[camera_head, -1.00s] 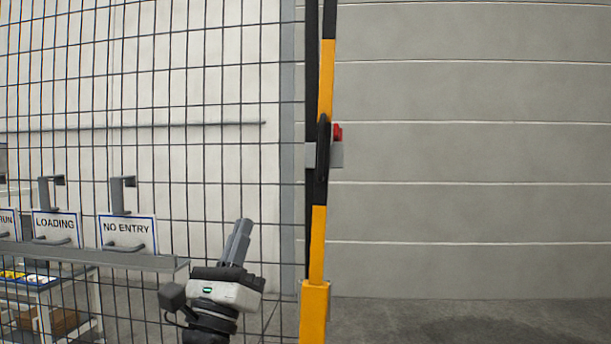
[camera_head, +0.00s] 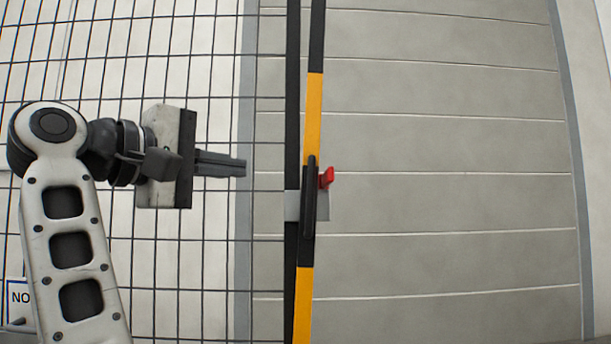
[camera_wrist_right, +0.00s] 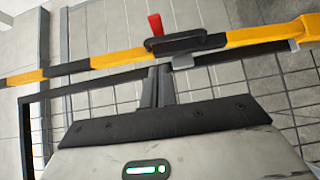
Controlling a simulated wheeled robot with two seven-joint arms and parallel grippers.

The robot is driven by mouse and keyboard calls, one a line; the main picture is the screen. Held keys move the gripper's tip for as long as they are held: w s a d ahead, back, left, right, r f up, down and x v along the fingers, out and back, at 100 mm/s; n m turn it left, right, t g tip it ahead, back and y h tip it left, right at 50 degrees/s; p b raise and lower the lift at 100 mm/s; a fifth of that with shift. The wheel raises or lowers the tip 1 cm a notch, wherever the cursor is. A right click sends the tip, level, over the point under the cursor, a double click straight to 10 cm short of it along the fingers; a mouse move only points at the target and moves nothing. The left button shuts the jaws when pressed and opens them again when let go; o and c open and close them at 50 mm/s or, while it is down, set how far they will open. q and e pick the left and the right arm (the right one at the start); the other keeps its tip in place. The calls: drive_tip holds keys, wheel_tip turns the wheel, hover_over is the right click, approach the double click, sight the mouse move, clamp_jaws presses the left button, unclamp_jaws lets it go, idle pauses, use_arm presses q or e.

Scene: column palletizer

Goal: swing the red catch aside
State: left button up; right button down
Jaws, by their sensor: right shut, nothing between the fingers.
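The red catch (camera_head: 327,177) is a small red lever at the right edge of a grey plate (camera_head: 322,205), behind and to the right of a black handle (camera_head: 309,200). In the right wrist view the catch (camera_wrist_right: 155,25) stands up beyond the left end of the handle (camera_wrist_right: 188,43). My right gripper (camera_head: 244,168) is shut and empty. It points right at about the height of the catch, left of the handle, with a visible gap. In the wrist view its fingertips (camera_wrist_right: 160,70) are below the handle. My left gripper is not in view.
The handle and plate are on an upright yellow-and-black bar (camera_head: 313,110). A dark post (camera_head: 293,80) stands close along its left side. Wire mesh fencing (camera_head: 220,250) fills the left. Right of the bar is open space before a grey panelled wall (camera_head: 450,200).

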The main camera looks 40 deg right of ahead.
approach(327, 176)
drive_tip(key=w+d, duration=0.3)
drive_tip(key=w, duration=0.1)
drive_tip(key=shift+s+d+r, duration=0.1)
drive_tip(key=shift+s+d, duration=1.35)
drive_tip(key=shift+d, duration=0.15)
